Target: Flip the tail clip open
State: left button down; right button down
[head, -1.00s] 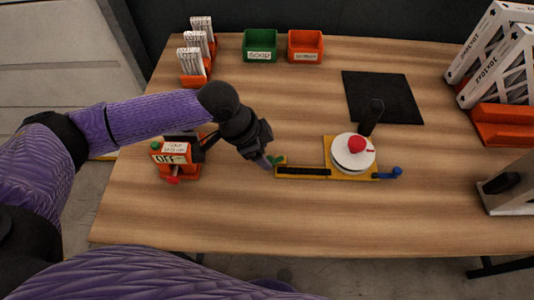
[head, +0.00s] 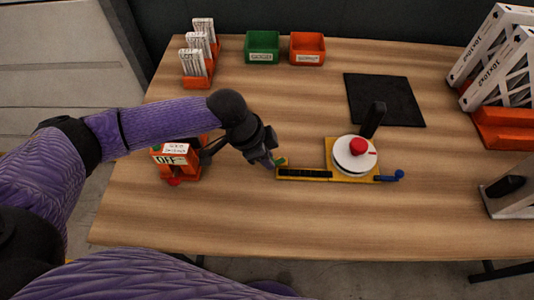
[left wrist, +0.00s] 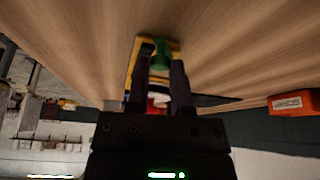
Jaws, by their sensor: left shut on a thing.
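The yellow fixture (head: 331,150) lies on the table, with a dark slotted strip (head: 305,173) on its left arm and a white disc with a red knob (head: 357,147) on its wider part. The green tail clip (head: 282,161) is at the fixture's left end. It also shows in the left wrist view (left wrist: 161,55), between my fingers. My left gripper (head: 271,162) is shut on the green clip. My right gripper is not in view.
An orange box marked OFF (head: 178,160) stands just left of my left gripper. Green (head: 262,47) and orange (head: 307,48) bins stand at the back. A black mat (head: 384,99) lies behind the fixture. White boxed filters (head: 497,62) stand at right. The front table is clear.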

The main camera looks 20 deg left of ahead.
pick_arm(q)
jog(key=shift+w+a+r+m, duration=0.1)
jog(key=shift+r+m, duration=0.05)
jog(key=shift+m, duration=0.35)
jog(key=shift+w+a+m+g, duration=0.15)
jog(key=shift+w+m+g, duration=0.25)
jog(key=shift+m, duration=0.5)
jog(key=shift+s, duration=0.1)
jog(key=c, duration=0.5)
grip_release()
jog(key=w+p+v, duration=0.1)
jog(key=p+v, duration=0.1)
jog(key=v, duration=0.7)
jog(key=shift+s+a+r+p, duration=0.25)
jog(key=shift+s+a+p, duration=0.1)
jog(key=shift+s, duration=0.1)
